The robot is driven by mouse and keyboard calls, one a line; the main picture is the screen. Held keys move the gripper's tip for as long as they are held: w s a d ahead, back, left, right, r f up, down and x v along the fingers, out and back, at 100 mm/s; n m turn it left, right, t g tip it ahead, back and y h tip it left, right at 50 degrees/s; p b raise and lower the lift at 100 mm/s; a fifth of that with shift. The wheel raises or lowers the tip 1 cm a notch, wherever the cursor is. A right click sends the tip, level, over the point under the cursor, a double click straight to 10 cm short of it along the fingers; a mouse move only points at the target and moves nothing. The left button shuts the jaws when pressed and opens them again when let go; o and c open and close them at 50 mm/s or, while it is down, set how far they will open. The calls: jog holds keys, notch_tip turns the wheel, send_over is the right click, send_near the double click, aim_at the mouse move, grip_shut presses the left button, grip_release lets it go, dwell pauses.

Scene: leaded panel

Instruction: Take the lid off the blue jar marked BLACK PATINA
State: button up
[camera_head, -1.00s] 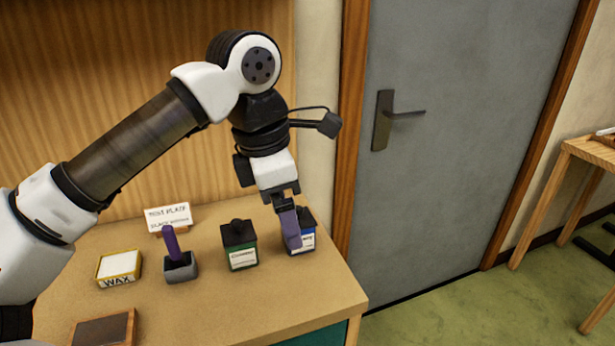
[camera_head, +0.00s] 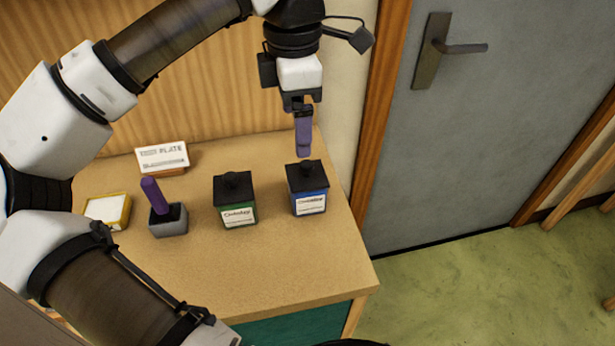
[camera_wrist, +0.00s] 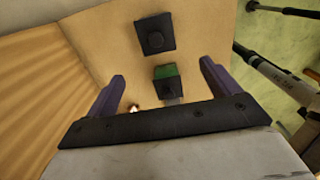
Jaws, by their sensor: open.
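The blue jar (camera_head: 309,204) stands upright at the right end of the bench, its white label too small to read surely. Its black knobbed lid (camera_head: 306,178) is on. My gripper (camera_head: 303,151) points down just above this lid in the head view, with its purple fingers lined up one behind the other. The wrist view shows the fingers (camera_wrist: 162,85) spread apart with nothing between them. A black lid at the top of the wrist view (camera_wrist: 155,36) appears to be the blue jar's; its body is hidden there.
A green jar (camera_head: 238,212) with a similar black lid stands just left of the blue one. Further left are a grey holder (camera_head: 168,222) with a purple stick, a yellow-edged block (camera_head: 107,211) and a sign card (camera_head: 162,157). Bench front is clear near the jars.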

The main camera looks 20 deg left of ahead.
aim_at(299, 176)
jog(key=f+b, duration=0.2)
jog(key=f, duration=0.1)
jog(key=f+b, duration=0.2)
jog(key=f, duration=0.2)
jog(key=f+b, duration=0.2)
jog(key=f, duration=0.1)
jog(key=shift+w+f, duration=0.25)
jog(key=shift+f, duration=0.05)
jog(key=shift+r, duration=0.1)
jog(key=c, duration=1.1)
jog(key=shift+o, duration=0.2)
